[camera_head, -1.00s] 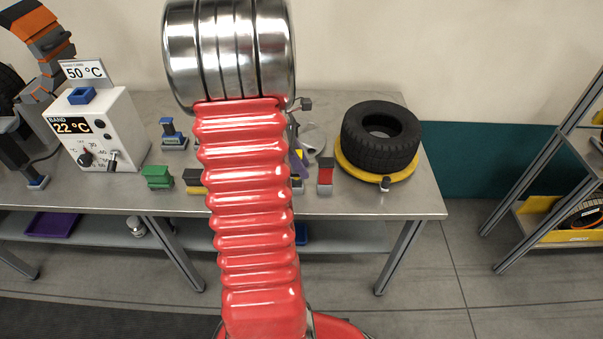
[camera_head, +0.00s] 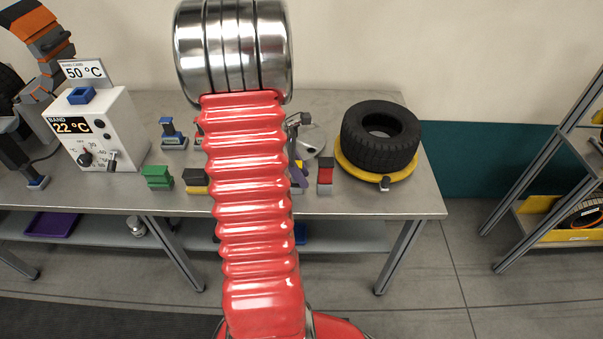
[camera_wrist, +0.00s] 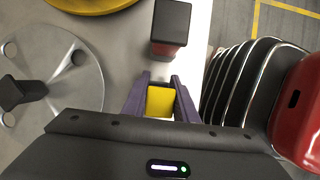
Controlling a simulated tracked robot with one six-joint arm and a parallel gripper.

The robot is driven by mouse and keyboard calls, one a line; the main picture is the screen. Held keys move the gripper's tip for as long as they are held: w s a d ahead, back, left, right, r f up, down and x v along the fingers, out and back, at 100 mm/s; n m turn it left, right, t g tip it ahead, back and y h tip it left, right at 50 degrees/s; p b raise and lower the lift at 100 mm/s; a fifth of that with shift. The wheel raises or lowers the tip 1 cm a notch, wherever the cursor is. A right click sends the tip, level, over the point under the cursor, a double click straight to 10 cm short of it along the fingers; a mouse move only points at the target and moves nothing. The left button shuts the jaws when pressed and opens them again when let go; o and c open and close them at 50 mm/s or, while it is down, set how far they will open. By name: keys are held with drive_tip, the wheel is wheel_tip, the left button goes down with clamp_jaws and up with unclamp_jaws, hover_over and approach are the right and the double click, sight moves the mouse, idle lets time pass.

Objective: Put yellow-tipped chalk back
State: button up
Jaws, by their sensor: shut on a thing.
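My gripper (camera_wrist: 160,95) has purple fingers and is shut on a yellow-ended block, which I take for the yellow-tipped chalk (camera_wrist: 160,101). The fingers touch it on both sides, and its lower part is hidden by the gripper body. In the head view, my red arm hides most of the gripper; only a purple part (camera_head: 299,176) shows at its right edge, over the table's front. A black-topped red block (camera_wrist: 168,32) stands a little apart from the fingers in the wrist view; it also shows in the head view (camera_head: 325,175).
A silver disc (camera_wrist: 62,65) with holes and a dark post lies beside the gripper. A tyre (camera_head: 380,140) sits on a yellow ring (camera_head: 350,172) at right. Green (camera_head: 157,176) and black-yellow (camera_head: 195,180) blocks stand left of my arm. A temperature box (camera_head: 100,130) is further left.

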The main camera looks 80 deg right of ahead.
drive_tip(key=o, duration=1)
drive_tip(key=shift+f, duration=0.1)
drive_tip(key=shift+r, duration=0.5)
drive_tip(key=v, duration=1.1)
drive_tip(key=shift+w+r, duration=0.2)
drive_tip(key=shift+r, duration=0.15)
drive_tip(key=shift+a, duration=0.1)
